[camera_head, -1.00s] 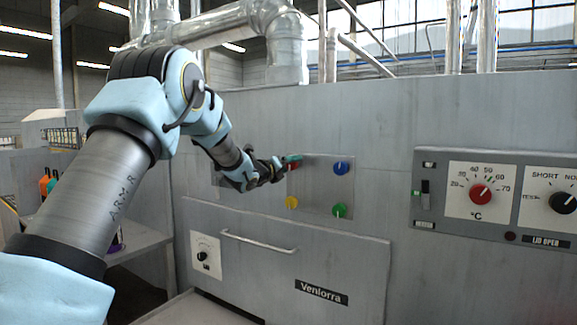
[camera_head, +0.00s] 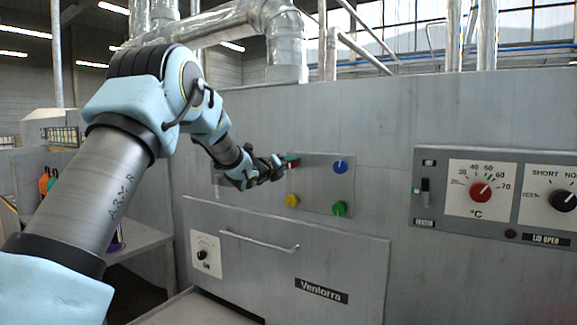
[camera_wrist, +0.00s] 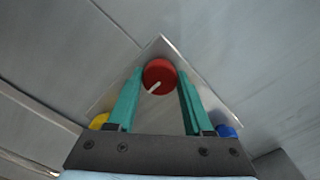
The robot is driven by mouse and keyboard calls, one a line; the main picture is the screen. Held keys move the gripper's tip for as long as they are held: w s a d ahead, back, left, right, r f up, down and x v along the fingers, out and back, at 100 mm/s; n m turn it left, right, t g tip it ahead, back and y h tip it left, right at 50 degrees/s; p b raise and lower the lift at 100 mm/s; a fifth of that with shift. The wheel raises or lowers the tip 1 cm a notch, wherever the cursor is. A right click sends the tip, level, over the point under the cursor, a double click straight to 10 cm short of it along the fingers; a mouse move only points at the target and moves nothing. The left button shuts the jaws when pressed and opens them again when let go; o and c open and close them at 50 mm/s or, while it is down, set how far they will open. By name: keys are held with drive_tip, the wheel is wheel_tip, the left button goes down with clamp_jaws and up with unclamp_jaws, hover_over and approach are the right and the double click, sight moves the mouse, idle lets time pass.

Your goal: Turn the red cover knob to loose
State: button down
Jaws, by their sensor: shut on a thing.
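The red cover knob (camera_wrist: 159,74) is round with a white pointer line that slants to the lower left in the wrist view. It sits near the corner of a square metal cover plate (camera_head: 318,185). My gripper (camera_wrist: 159,76) has its two teal fingers on either side of the knob, shut on it. In the head view my gripper (camera_head: 291,161) is at the plate's upper left and hides most of the red knob.
The plate also carries a blue knob (camera_head: 340,166), a yellow knob (camera_head: 291,201) and a green knob (camera_head: 339,209). Below is a drawer front with a handle (camera_head: 260,241). A control panel with a red temperature dial (camera_head: 480,192) is at the right.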

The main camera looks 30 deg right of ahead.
drive_tip(key=shift+f, duration=0.1)
drive_tip(key=n+b, duration=0.3)
drive_tip(key=shift+f, duration=0.1)
drive_tip(key=shift+n+p, duration=2.1)
drive_tip(key=shift+n, duration=13.6)
drive_tip(key=shift+c, duration=1.5)
unclamp_jaws()
